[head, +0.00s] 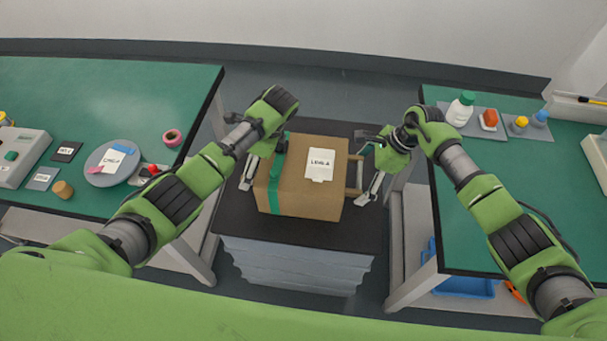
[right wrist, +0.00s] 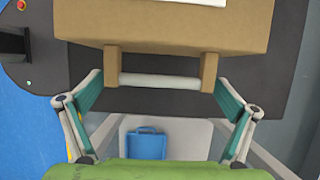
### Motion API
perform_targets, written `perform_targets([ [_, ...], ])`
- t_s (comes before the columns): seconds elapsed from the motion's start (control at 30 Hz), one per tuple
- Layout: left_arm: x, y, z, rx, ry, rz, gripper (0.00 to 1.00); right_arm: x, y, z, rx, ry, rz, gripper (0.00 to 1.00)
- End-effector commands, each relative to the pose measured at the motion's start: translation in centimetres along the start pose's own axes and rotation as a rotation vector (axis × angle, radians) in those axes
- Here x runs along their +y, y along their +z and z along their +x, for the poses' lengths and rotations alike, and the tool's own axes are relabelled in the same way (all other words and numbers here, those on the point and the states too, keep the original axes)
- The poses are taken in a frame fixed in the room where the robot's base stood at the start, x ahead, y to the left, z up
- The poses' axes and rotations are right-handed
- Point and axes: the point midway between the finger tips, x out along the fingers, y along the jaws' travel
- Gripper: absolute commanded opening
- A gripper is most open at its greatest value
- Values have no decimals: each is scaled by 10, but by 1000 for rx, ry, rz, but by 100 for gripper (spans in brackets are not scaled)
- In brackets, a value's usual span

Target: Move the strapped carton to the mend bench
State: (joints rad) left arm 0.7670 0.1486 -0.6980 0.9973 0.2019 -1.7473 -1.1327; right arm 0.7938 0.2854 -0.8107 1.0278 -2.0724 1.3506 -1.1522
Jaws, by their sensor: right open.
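The strapped carton (head: 303,195) is a brown box with a green strap (head: 277,180) and a white label on top. It sits on a black-topped stand (head: 240,222) between two benches. In the right wrist view its side handle (right wrist: 160,81), a pale bar on two brown posts, lies between the fingers of my right gripper (right wrist: 160,92). This gripper (head: 367,174) is open at the carton's right side. My left gripper (head: 254,168) is at the carton's left side; its grip is partly hidden by its arm. No readable sign shows which bench is the mend bench.
The left green bench (head: 120,85) holds a grey round plate (head: 100,178), pink tape (head: 172,137) and small parts. The right green bench (head: 465,235) holds a white bottle (head: 460,108) and small pieces at the back. Its front part is clear. A blue crate (head: 465,287) is below.

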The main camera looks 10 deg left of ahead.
Motion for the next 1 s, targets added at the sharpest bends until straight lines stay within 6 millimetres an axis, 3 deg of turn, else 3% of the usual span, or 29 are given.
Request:
perform_targets([
  [0.2,0,0,0,0,1,0,100,0,0,0,0,0,0,100],
  [0.27,0,0,0,0,1,0,87,0,0,0,0,1,0,87],
  [0.47,0,0,0,0,1,0,35,0,0,0,0,1,0,35],
  [0.5,0,0,0,0,1,0,33,0,0,0,0,1,0,32],
  [1.0,0,5,-11,-1,0,-1,33,-1,6,-11,-3,-3,-1,32],
])
